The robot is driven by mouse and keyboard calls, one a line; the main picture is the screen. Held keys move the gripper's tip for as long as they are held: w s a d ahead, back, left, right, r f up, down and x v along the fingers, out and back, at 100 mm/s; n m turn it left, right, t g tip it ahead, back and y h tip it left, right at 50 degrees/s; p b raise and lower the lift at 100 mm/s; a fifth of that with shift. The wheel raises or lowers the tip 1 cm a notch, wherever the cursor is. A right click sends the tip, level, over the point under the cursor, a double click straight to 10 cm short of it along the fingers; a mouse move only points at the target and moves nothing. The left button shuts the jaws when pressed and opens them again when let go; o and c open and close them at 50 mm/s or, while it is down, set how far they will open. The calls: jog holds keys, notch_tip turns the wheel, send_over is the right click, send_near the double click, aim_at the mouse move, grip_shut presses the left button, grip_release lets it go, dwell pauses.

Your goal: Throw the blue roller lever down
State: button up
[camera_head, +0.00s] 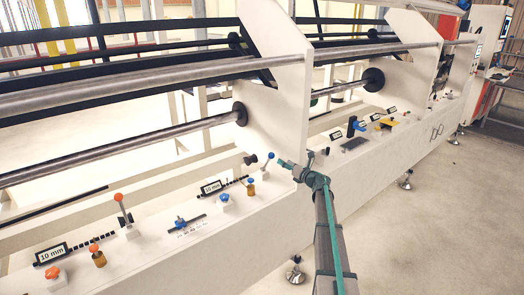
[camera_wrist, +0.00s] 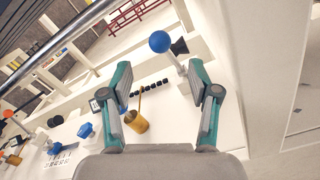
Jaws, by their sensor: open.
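The blue roller lever has a blue ball (camera_head: 271,155) on a pale stalk. It tilts up from the white sloping panel, left of my gripper. In the wrist view its blue ball (camera_wrist: 160,41) is beyond the fingertips, near the middle between them, with the stalk running down right towards the right finger. My gripper (camera_wrist: 160,72) is open and empty, its two teal-and-grey fingers apart. In the head view my gripper (camera_head: 289,166) is close to the lever's right side. Contact with the lever cannot be told.
A black knob (camera_head: 252,159) sits behind the lever. An amber cylinder (camera_head: 251,188), a blue knob (camera_head: 223,196) and an orange-ball lever (camera_head: 118,197) stand to the left on the panel. A tall white upright plate (camera_head: 275,70) and steel rollers rise close behind.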

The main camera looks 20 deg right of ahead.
aim_at(271, 155)
jog(key=w+a, duration=0.1)
jog(key=w, duration=0.2)
jog(key=w+a+n+p, duration=0.1)
jog(key=w, duration=0.3)
jog(key=w+a+n+p, duration=0.1)
jog(key=w, duration=0.2)
jog(key=shift+w+a+f, duration=0.15)
jog(key=shift+a, duration=0.05)
jog(key=shift+c, duration=0.2)
grip_shut()
